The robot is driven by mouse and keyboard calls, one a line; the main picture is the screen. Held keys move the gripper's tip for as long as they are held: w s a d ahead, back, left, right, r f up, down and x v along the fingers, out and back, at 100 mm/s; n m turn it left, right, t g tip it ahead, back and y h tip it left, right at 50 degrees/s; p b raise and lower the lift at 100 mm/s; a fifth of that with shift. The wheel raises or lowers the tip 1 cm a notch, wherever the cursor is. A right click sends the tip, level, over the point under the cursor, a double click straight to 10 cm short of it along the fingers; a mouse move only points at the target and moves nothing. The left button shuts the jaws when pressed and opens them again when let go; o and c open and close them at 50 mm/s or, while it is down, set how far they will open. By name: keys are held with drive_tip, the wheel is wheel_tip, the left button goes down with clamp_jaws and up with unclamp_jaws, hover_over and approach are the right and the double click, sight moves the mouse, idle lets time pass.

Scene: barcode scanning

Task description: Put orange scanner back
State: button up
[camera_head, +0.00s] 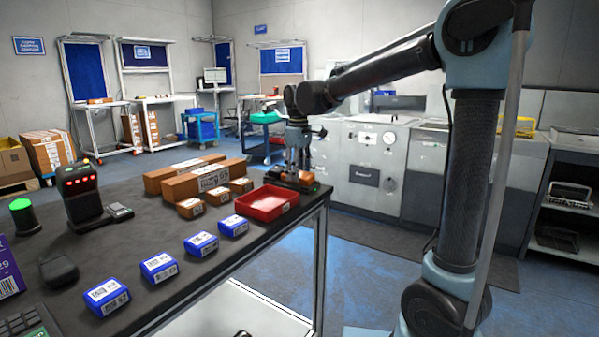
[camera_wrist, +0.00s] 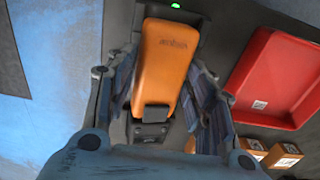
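The orange scanner (camera_wrist: 165,60) lies between the two fingers of my gripper (camera_wrist: 166,88) in the wrist view, its long body pointing away from the wrist. A finger stands close along each side, and narrow gaps seem to show between fingers and scanner. In the head view my gripper (camera_head: 298,168) points down at the table's far right corner, with the orange scanner (camera_head: 292,177) low beneath it. The scanner is over a dark base (camera_wrist: 215,35) with a small green light (camera_wrist: 175,5). Whether it rests fully in the base is partly hidden by the fingers.
A red tray (camera_head: 267,203) stands close beside the base. Brown boxes (camera_head: 208,181) and several blue boxes (camera_head: 158,267) lie on the dark table (camera_head: 200,290). A dark device with red lights (camera_head: 80,190) stands at left. The table edge is close to my gripper.

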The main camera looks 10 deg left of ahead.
drive_tip(key=shift+o, duration=0.3)
drive_tip(key=shift+r, duration=0.15)
wheel_tip(320, 180, up, 13)
idle(0.5)
drive_tip(key=s+d+f+m, duration=0.2)
drive_tip(key=d+f, duration=0.2)
drive_tip(key=d, duration=0.4)
drive_tip(key=s+d+f+m+t, duration=0.1)
drive_tip(key=s+d+f+m, duration=0.15)
drive_tip(key=d, duration=0.55)
drive_tip(key=s+d+f+m, duration=0.2)
drive_tip(key=s+d+f, duration=0.15)
drive_tip(key=d, duration=0.55)
drive_tip(key=s+d+f+m, duration=0.2)
drive_tip(key=s+d+f, duration=0.2)
drive_tip(key=f, duration=0.3)
drive_tip(key=s+d+f+m, duration=0.2)
drive_tip(key=s+d+f, duration=0.2)
drive_tip(key=f, duration=0.3)
drive_tip(key=s+d+f+m+t, duration=0.1)
drive_tip(key=s+d+f+m, duration=0.2)
drive_tip(key=s+d+f, duration=0.2)
wheel_tip(320, 180, down, 2)
drive_tip(key=shift+s+f, duration=0.1)
drive_tip(key=shift+s, duration=0.5)
